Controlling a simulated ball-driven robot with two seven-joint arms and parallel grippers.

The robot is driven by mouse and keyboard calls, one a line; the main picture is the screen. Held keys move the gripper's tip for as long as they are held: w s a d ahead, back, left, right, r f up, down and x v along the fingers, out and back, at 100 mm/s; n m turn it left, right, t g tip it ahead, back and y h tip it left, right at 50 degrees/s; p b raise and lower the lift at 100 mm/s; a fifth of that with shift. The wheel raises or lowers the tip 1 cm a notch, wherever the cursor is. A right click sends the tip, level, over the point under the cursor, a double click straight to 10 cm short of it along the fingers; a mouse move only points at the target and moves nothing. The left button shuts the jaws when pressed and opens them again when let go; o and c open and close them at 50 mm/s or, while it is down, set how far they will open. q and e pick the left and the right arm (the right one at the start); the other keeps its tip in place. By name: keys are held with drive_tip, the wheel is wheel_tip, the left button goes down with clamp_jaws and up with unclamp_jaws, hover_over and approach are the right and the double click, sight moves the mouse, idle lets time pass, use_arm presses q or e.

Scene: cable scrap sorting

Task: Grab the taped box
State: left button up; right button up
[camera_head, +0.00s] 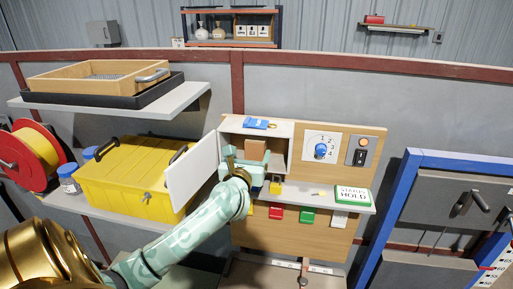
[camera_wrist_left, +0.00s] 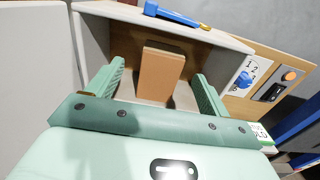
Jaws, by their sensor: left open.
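A small brown box (camera_head: 256,148), which I take for the taped box, stands in an open white-framed cabinet (camera_head: 226,124) on the wooden panel. No tape can be made out on it. In the left wrist view the brown box (camera_wrist_left: 162,74) stands slightly tilted in the picture, between and beyond the two green fingers. My left gripper (camera_head: 243,166) is at the cabinet's opening, in front of the box; it also shows in the left wrist view (camera_wrist_left: 158,84). It is open, with a gap on both sides of the box. My right gripper is out of view.
The cabinet's white door (camera_head: 192,172) stands open at the left of my gripper. A blue item (camera_head: 257,123) lies on the cabinet top. A shelf with a sign (camera_head: 352,195) runs below right. A yellow case (camera_head: 130,180) stands left of the door.

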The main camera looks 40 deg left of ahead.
sight(253, 147)
use_arm(q)
drive_tip(key=x, duration=0.3)
drive_tip(key=shift+w+a+f, duration=0.1)
drive_tip(key=shift+w+a, duration=0.05)
drive_tip(key=shift+w, duration=0.2)
drive_tip(key=p+x, duration=0.1)
drive_tip(key=x, duration=0.5)
drive_tip(key=shift+w, duration=0.1)
drive_tip(key=shift+d+r, duration=0.2)
drive_tip(key=shift+d, duration=0.05)
drive_tip(key=c, duration=1.2)
